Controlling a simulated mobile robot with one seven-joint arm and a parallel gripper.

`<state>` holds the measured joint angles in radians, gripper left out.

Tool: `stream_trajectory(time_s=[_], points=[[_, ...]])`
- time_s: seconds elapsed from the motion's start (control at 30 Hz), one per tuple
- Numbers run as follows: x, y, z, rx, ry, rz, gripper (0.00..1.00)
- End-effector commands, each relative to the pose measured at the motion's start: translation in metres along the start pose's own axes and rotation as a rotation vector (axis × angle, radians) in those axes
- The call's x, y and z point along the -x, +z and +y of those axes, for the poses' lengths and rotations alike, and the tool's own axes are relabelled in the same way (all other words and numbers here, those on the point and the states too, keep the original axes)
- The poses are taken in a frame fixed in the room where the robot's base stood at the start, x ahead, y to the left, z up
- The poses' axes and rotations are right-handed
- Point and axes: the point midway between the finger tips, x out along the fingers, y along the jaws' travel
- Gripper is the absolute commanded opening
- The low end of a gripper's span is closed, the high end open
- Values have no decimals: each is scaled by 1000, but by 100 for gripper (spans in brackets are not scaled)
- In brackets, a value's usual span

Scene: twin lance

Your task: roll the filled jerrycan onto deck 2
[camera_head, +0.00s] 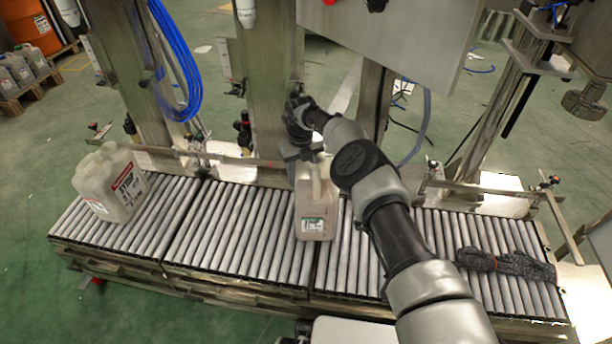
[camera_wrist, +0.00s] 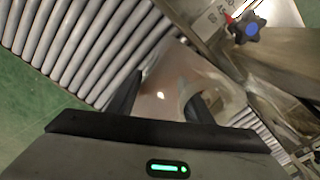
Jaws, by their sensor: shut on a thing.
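A translucent, pinkish jerrycan (camera_head: 316,215) with a small label stands upright on the roller conveyor, around the joint between the middle roller section (camera_head: 222,235) and the right roller section (camera_head: 345,255). I see no deck numbers. My gripper (camera_head: 302,152) is at the jerrycan's top and shut on it. In the wrist view the fingers (camera_wrist: 163,103) sit on either side of the jerrycan's handle part, with the pale jerrycan top (camera_wrist: 168,72) between and beyond them. The finger contact is partly hidden. A second, whitish jerrycan (camera_head: 112,185) with a red and black label stands on the left roller section (camera_head: 165,235).
A dark knitted glove (camera_head: 508,264) lies on the rollers at the right. Steel posts (camera_head: 257,100) and a rail (camera_head: 215,158) run along the conveyor's back. Blue hose (camera_head: 178,65) hangs at the upper left. Rollers between the two jerrycans are clear.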

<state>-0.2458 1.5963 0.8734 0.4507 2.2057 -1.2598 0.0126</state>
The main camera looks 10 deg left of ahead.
Motion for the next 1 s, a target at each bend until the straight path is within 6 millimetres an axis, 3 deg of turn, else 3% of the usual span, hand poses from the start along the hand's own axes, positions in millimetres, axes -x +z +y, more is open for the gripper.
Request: stream_trajectory(time_s=[0.47, 0.5, 0.6, 0.83, 0.87, 1.0], points=[[1, 1, 2, 1, -1, 0, 0], [1, 1, 2, 1, -1, 0, 48], [1, 1, 2, 1, -1, 0, 65], [1, 1, 1, 0, -1, 0, 68], [-8, -3, 4, 2, 3, 9, 68], [1, -2, 3, 2, 2, 6, 68]])
